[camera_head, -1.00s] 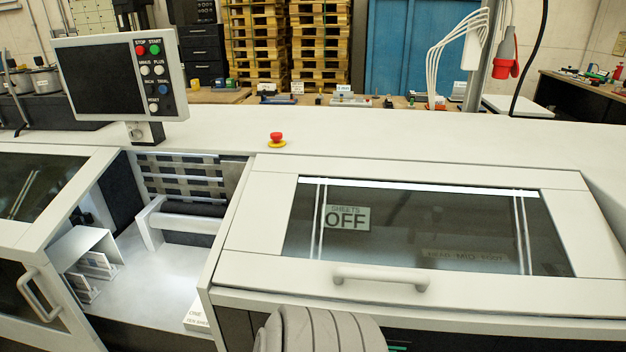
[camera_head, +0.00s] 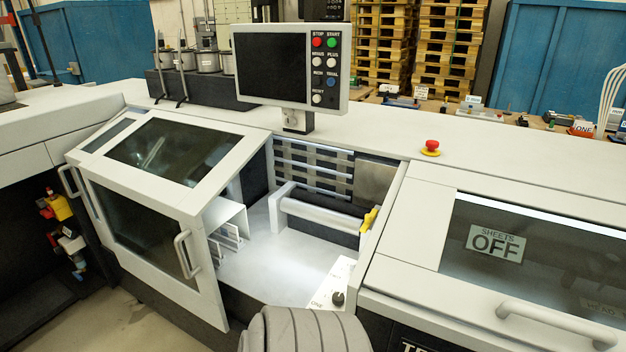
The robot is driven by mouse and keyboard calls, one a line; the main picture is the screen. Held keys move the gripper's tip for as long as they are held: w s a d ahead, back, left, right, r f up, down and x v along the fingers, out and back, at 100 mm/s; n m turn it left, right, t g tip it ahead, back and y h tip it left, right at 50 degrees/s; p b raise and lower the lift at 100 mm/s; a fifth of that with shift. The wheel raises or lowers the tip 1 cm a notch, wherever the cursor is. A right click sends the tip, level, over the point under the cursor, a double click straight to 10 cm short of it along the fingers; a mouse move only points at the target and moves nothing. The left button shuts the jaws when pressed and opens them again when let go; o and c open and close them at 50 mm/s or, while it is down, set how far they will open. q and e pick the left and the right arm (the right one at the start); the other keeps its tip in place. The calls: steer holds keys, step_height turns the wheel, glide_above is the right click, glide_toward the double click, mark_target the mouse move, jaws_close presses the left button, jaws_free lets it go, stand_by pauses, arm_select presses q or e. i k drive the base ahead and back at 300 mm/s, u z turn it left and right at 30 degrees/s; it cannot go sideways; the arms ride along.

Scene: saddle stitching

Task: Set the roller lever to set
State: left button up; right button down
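The open bay of the white machine shows a roller bar (camera_head: 322,213) across its back, light grey, on white end brackets. A small yellow part (camera_head: 368,220) sits at the right wall of the bay, by the bar's right end. It may be the roller lever; its setting cannot be read. A white panel (camera_head: 325,290) at the bay's front right carries a black knob (camera_head: 338,298) and small lettering that I cannot read fully. Neither of my grippers is in view.
A hinged guard door with a handle (camera_head: 186,254) borders the bay on the left. A closed cover with a handle (camera_head: 556,324) is on the right. A control screen (camera_head: 272,65) stands above, and a red stop button (camera_head: 432,146) sits on the machine top.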

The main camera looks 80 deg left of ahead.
mark_target(369, 218)
steer(key=u, duration=3.55)
steer(key=i, duration=0.75)
steer(key=z, duration=2.6)
